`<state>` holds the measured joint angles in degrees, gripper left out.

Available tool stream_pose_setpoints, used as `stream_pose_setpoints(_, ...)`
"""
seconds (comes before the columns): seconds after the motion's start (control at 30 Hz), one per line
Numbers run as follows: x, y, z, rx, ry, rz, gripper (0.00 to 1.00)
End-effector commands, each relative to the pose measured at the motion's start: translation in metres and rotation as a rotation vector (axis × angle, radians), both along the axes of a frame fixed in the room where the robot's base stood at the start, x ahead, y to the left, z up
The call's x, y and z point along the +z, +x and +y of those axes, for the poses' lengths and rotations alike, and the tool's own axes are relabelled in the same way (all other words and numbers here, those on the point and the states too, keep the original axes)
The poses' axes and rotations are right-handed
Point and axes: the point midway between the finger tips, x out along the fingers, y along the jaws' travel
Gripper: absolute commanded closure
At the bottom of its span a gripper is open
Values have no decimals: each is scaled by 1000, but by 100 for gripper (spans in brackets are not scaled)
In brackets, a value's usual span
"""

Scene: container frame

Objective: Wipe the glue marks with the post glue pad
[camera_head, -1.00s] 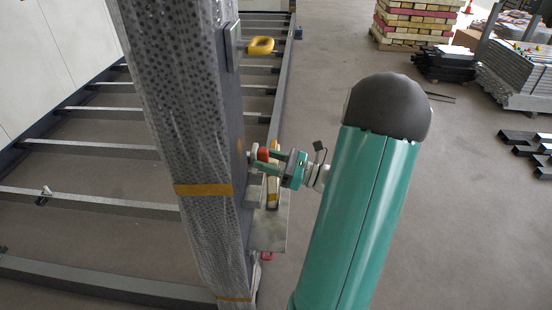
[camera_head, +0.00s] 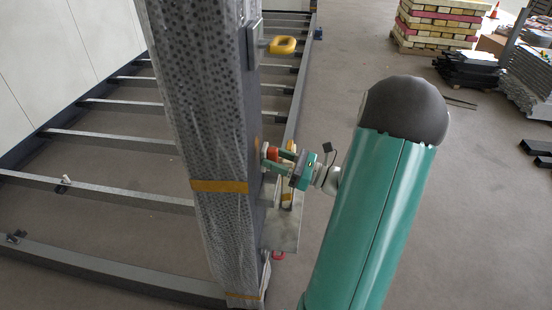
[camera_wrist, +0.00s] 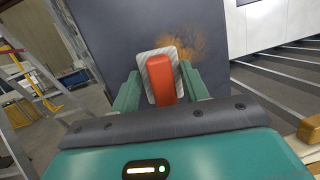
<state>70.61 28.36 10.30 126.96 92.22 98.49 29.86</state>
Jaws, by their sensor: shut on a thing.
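My gripper (camera_wrist: 160,88) is shut on the red handle of the post glue pad (camera_wrist: 160,78), with one green finger on each side. The pad's pale grey plate faces the dark grey post (camera_wrist: 105,40). An orange-brown glue mark (camera_wrist: 192,43) shows on the post face around the pad's upper right edge; the pad hides part of it. I cannot tell whether the pad touches the face. In the head view my gripper (camera_head: 281,163) is at the right side of the wrapped post (camera_head: 205,130), and the red handle (camera_head: 272,153) shows between its fingers.
A metal shelf plate (camera_head: 283,230) juts from the post below my gripper. Floor beams (camera_head: 110,145) run to the left. A ladder (camera_wrist: 35,75) shows at left in the wrist view. Open floor lies right.

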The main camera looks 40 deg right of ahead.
Motion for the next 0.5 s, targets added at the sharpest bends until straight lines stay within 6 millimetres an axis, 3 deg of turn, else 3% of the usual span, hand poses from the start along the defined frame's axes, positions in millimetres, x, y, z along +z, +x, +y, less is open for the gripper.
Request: stream_pose_setpoints(0.5, 0, 8, 6, 2, 0, 0, 73)
